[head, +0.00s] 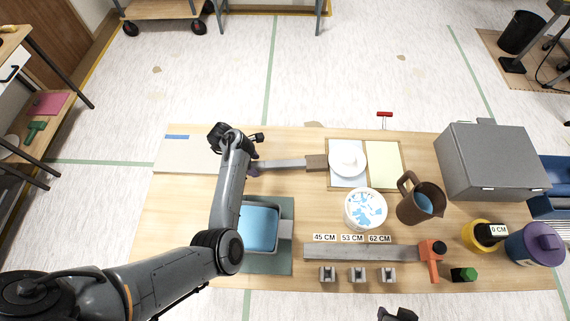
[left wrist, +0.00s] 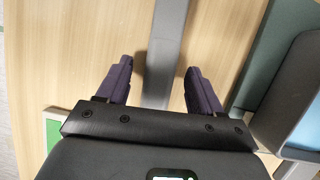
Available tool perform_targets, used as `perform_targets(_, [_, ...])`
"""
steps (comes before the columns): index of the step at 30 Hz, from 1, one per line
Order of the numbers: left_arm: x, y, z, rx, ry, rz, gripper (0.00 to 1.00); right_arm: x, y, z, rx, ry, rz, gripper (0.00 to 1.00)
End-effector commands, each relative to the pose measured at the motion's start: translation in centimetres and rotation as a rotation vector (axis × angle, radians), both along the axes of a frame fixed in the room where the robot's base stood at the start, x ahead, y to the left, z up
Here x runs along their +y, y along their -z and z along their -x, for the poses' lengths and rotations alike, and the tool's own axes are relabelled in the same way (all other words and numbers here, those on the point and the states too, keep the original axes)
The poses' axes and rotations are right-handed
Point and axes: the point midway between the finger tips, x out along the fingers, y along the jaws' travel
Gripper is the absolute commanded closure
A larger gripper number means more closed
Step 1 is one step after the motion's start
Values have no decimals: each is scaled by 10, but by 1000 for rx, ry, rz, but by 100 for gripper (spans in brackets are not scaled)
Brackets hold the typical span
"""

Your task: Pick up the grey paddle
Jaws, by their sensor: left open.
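The grey paddle (head: 283,164) lies on the table as a long flat grey strip, with a brown block (head: 316,162) at its right end. My left gripper (head: 255,160) is over the strip's left part, which my arm partly hides. In the left wrist view the grey strip (left wrist: 167,45) runs between the two dark purple fingers of the left gripper (left wrist: 158,72). The fingers are apart, one on each side, with a gap to the strip. A dark piece at the bottom edge of the head view seems to be my right gripper (head: 398,314); its fingers cannot be made out.
A blue tray (head: 259,229) on a green mat (head: 284,262) lies nearer, right of my left forearm. A white bowl (head: 347,157), a white-and-blue tub (head: 365,209), a brown jug (head: 421,203) and a grey box (head: 485,160) stand to the right. The table's left side is mostly clear.

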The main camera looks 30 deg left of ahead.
Motion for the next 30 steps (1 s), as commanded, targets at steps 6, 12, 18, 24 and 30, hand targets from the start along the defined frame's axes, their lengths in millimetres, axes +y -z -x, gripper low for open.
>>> perform_targets(6, [0, 3, 0, 0, 0, 0, 34, 0, 0, 0, 0, -1, 2, 63])
perform_targets(12, [0, 4, 0, 0, 0, 0, 34, 0, 0, 0, 0, -1, 1, 63])
perform_targets(18, [0, 4, 0, 0, 0, 0, 37, 1, -1, 0, -1, 2, -3, 63])
perform_targets(24, [0, 4, 0, 0, 0, 0, 68, 2, -1, 0, 0, 5, -7, 63])
perform_targets(30, [0, 3, 0, -1, 0, 1, 90, 2, -1, 0, -1, 6, -8, 63])
